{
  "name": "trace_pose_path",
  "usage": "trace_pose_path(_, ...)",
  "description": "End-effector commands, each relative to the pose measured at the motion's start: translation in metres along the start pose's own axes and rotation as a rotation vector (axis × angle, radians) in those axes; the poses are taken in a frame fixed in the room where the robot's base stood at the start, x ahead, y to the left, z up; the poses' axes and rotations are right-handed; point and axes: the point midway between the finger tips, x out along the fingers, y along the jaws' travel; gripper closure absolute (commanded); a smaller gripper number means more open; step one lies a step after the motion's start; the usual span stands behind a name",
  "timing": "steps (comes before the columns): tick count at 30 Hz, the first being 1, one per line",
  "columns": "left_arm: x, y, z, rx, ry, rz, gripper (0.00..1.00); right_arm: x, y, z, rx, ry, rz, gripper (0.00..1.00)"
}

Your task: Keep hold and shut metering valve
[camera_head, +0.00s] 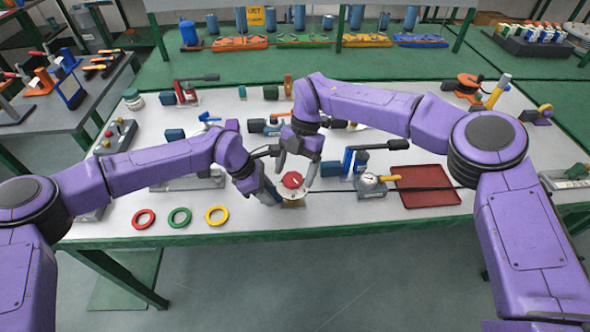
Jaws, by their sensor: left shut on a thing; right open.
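A small valve-like device with a red knob (292,180) on a pale round body (293,193) stands upright near the front middle of the white table; I take it as the metering valve. A tan base (293,204) shows under it. My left gripper (274,196) comes from the left and is shut on the valve's body at its left side. My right gripper (298,172) points down from above, open, with its fingers close around or just over the red knob. I cannot tell whether they touch it. The fingers partly hide the valve.
Red (143,218), green (179,217) and yellow (217,215) rings lie at the front left. A gauge with a yellow handle (371,184), a blue valve with a black lever (362,155) and a red tray (428,185) are to the right. Several fittings stand behind.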

Motion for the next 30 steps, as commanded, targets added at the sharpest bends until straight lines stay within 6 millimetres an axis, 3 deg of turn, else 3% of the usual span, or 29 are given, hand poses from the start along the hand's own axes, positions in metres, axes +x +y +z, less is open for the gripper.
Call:
trace_pose_path(8,0.0001,-0.0002,0.0001,0.0,0.0,-0.001,1.0,0.0031,-0.0001,0.0,0.001,0.0,0.0,0.2)
trace_pose_path(13,0.0001,-0.0002,0.0001,0.0,0.0,-0.001,1.0,0.003,-0.0002,0.0,0.001,0.0,0.0,0.72)
trace_pose_path(14,0.0001,-0.0002,0.0001,0.0,0.0,-0.001,1.0,0.0029,-0.0001,0.0,0.0,0.0,0.0,0.76)
trace_pose_path(23,0.0001,-0.0002,0.0,0.0,0.0,-0.001,1.0,0.0028,-0.0009,0.0005,0.032,-0.001,0.014,0.76)
trace_pose_path(30,0.0001,-0.0002,0.0,0.0,0.0,0.0,1.0,0.0031,-0.0026,0.0002,0.155,0.0,0.065,0.76)
